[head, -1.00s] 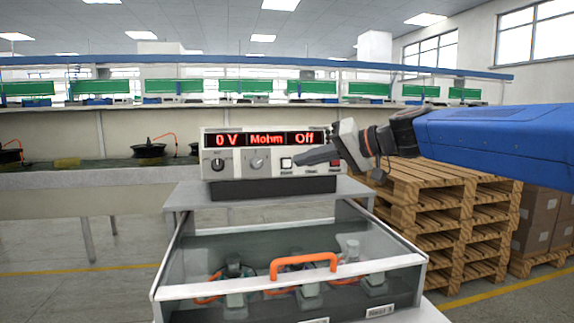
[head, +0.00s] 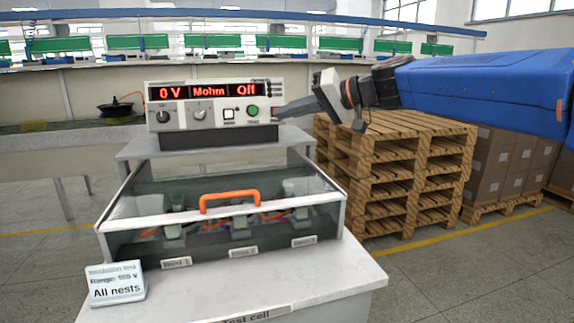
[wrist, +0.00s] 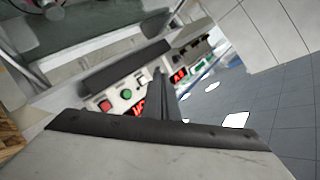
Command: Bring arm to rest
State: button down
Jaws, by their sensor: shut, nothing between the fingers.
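My gripper (head: 281,110) is at the right end of the tester (head: 212,106) in the head view, its fingers together, pointing left and empty. Whether the tips touch the tester's side I cannot tell. My blue arm reaches in from the right. The tester's red displays read "0 V", "Mohm" and "Off". A green button (head: 252,111) shows at the right of its front panel. In the wrist view the shut fingers (wrist: 158,75) stand before the tester panel, where a green button (wrist: 126,94) and a red button (wrist: 105,106) show.
Below the tester is a clear-lidded box (head: 150,207) with an orange handle (head: 230,197), holding several parts. A sign (head: 117,282) reading "All nests" stands at the front left. Stacked pallets (head: 385,180) and cartons (head: 505,165) are at the right, with open floor in front.

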jog(key=s+d+f+m+h, duration=0.1)
jog(key=s+d+f+h, duration=0.5)
jog(key=s+d+f, duration=0.8)
jog(key=s+d+f+m+g+h, duration=0.1)
jog(key=s+d+f+h, duration=0.6)
jog(key=s+d+f, duration=0.8)
notch_tip(320, 180, down, 7)
jog(key=s+m, duration=0.1)
jog(key=s, duration=0.1)
jog(key=shift+s+g, duration=0.3)
jog(key=shift+s, duration=0.1)
jog(key=shift+r, duration=0.1)
